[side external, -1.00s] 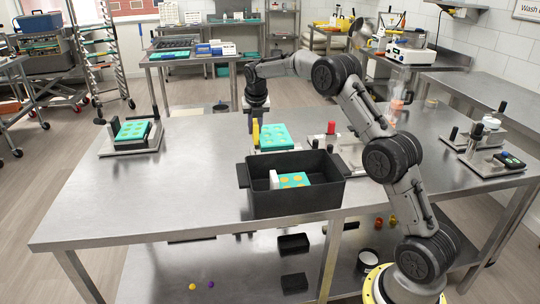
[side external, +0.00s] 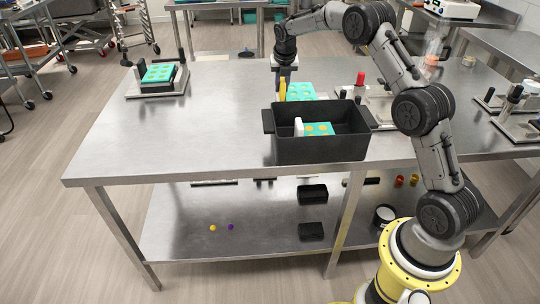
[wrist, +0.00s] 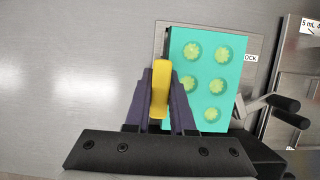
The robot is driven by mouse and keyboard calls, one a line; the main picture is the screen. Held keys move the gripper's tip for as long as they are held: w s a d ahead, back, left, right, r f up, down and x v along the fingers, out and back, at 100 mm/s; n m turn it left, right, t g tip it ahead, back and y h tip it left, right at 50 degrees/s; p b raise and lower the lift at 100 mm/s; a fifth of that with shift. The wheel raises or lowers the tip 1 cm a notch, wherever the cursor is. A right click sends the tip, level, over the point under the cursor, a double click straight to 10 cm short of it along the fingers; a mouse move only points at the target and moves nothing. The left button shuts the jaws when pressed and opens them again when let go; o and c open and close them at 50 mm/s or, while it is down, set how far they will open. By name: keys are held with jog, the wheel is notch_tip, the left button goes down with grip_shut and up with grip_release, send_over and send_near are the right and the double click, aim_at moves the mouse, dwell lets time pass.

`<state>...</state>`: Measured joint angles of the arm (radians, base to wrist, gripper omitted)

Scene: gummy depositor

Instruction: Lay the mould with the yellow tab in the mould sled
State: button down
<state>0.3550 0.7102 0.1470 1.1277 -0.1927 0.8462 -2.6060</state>
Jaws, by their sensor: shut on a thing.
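The teal mould (side external: 305,91) with round yellowish cavities lies flat behind the black bin. Its upright yellow tab (side external: 282,90) is at its left edge. In the wrist view, the mould (wrist: 204,70) fills the middle right and the tab (wrist: 160,92) stands between my fingers. My gripper (wrist: 160,84) is shut on the tab; it also shows from the side (side external: 284,78), pointing down. A metal plate (wrist: 252,78) shows under or beside the mould, with a label ending in "OCK". I cannot tell whether the mould touches it. I cannot identify the mould sled with certainty.
A black bin (side external: 322,151) in front holds another teal mould (side external: 318,129) with a white tab. A metal stand (side external: 158,92) at the left carries a third teal mould. A red-knobbed fixture (side external: 361,77) stands to the right. The table's left middle is clear.

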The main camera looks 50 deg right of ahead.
jog(key=shift+f, duration=0.65)
